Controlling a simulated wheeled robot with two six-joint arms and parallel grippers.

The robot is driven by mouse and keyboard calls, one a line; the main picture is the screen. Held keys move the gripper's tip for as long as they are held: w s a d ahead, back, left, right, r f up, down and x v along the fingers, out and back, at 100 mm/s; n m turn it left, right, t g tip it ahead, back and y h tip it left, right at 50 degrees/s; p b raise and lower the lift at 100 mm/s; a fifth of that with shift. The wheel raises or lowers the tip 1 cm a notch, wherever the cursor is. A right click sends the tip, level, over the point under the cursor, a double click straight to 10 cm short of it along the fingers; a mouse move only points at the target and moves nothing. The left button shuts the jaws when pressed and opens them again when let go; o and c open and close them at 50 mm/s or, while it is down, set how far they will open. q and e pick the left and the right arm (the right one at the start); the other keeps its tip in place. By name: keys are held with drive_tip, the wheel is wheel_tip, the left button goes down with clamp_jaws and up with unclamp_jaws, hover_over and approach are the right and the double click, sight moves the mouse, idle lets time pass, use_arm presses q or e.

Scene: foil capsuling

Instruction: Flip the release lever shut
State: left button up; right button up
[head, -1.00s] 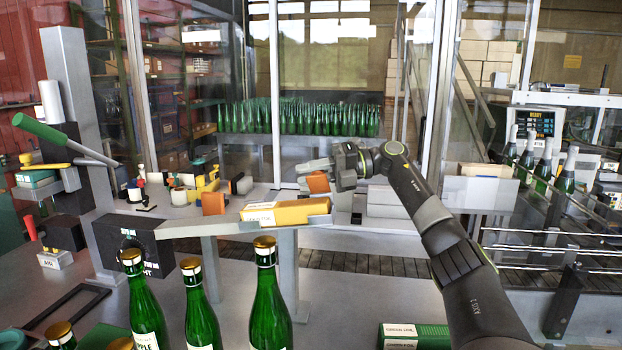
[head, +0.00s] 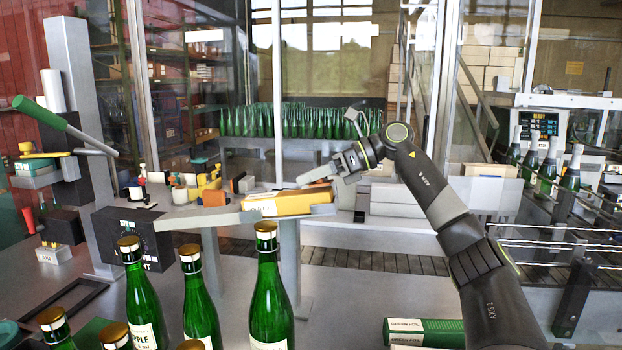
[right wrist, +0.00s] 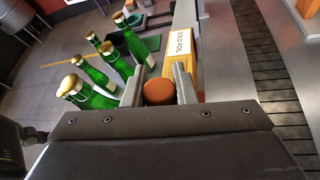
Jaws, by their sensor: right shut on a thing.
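My right gripper (head: 318,172) is over the right end of the sloping grey rail, pointing left, beside the yellow foil box (head: 290,204). In the right wrist view, its fingers (right wrist: 158,82) are shut on a round orange-brown knob (right wrist: 159,92). I cannot tell for sure whether this knob belongs to the release lever; what is below it is hidden. The labelled end of the foil box (right wrist: 180,45) lies just beyond the fingers. No lever marked as the release shows clearly. My left gripper is out of view.
A green-handled lever (head: 40,112) juts from a grey post at the left. A red-handled lever (head: 29,220) stands on a small block below it. Green bottles (head: 267,292) stand in front of the rail. Green foil boxes (head: 418,330) lie at the front right.

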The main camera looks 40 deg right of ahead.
drive_tip(key=shift+s+a+f+n+h+b, duration=0.15)
drive_tip(key=shift+f+n+b, duration=0.1)
drive_tip(key=shift+n, duration=0.15)
drive_tip(key=shift+s+f+n+h+b, duration=0.15)
drive_tip(key=shift+f+n, duration=0.1)
drive_tip(key=shift+n, duration=0.15)
drive_tip(key=shift+w, duration=0.1)
drive_tip(key=o, duration=1)
drive_tip(key=shift+r, duration=0.1)
drive_tip(key=shift+s+d+r, duration=0.15)
drive_tip(key=shift+s+d, duration=0.1)
drive_tip(key=shift+d, duration=0.1)
drive_tip(key=b+v, duration=0.1)
drive_tip(key=v, duration=1.5)
drive_tip(key=shift+s+d, duration=0.1)
drive_tip(key=shift+s, duration=0.2)
